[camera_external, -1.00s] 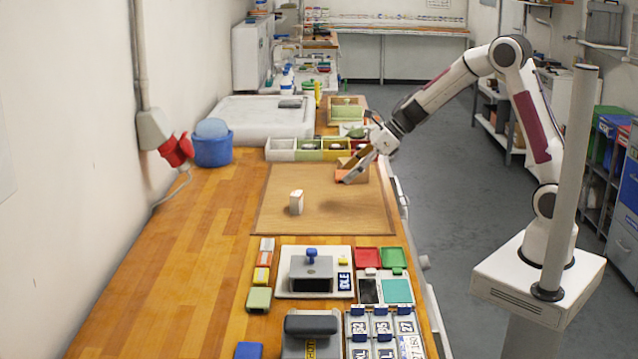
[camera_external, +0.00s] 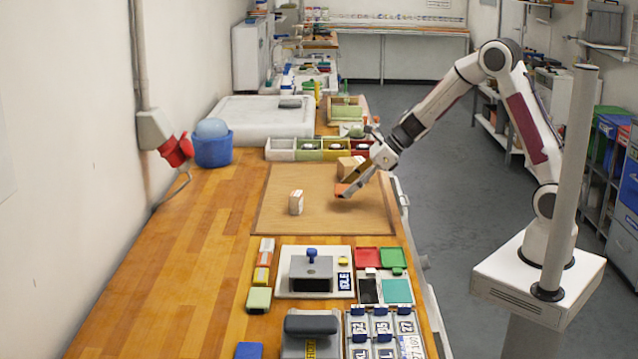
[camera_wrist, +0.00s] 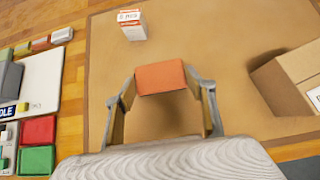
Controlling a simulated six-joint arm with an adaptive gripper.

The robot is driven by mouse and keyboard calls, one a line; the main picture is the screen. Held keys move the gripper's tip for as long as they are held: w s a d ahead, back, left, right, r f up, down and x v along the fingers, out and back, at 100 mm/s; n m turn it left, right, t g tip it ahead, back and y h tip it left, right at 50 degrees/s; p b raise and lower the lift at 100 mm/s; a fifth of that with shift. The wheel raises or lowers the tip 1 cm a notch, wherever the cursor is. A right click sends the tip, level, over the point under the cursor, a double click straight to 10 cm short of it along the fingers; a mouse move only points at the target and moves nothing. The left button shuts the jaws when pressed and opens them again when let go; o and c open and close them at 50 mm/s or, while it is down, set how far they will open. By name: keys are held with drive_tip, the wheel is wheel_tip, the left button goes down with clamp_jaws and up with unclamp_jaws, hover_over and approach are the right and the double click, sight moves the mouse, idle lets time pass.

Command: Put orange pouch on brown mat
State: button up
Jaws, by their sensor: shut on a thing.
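The orange pouch (camera_external: 342,189) is between the fingertips of my gripper (camera_external: 350,188). In the wrist view the pouch (camera_wrist: 161,77) spans the gap between the two fingers of my gripper (camera_wrist: 163,90), which are shut on it. The brown mat (camera_external: 290,222) lies flat on the wooden bench and also fills most of the wrist view (camera_wrist: 235,40). The pouch is over the right part of the mat, low above it, with a shadow just below. Whether its underside touches the mat is hard to tell.
A small white box (camera_external: 296,202) stands on the mat left of the pouch. A cardboard box (camera_external: 347,167) sits behind it, near the mat's back right. A row of coloured bins (camera_external: 310,149) is beyond the mat.

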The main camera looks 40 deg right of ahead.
drive_tip(key=shift+f, duration=1.95)
drive_tip(key=shift+f, duration=0.2)
drive_tip(key=o, duration=1.1)
drive_tip(key=shift+r, duration=0.2)
drive_tip(key=shift+s+d+r, duration=0.3)
drive_tip(key=shift+d+r, duration=0.1)
drive_tip(key=shift+r, duration=0.15)
drive_tip(key=v, duration=1)
drive_tip(key=shift+s+r, duration=0.2)
drive_tip(key=shift+d, duration=0.15)
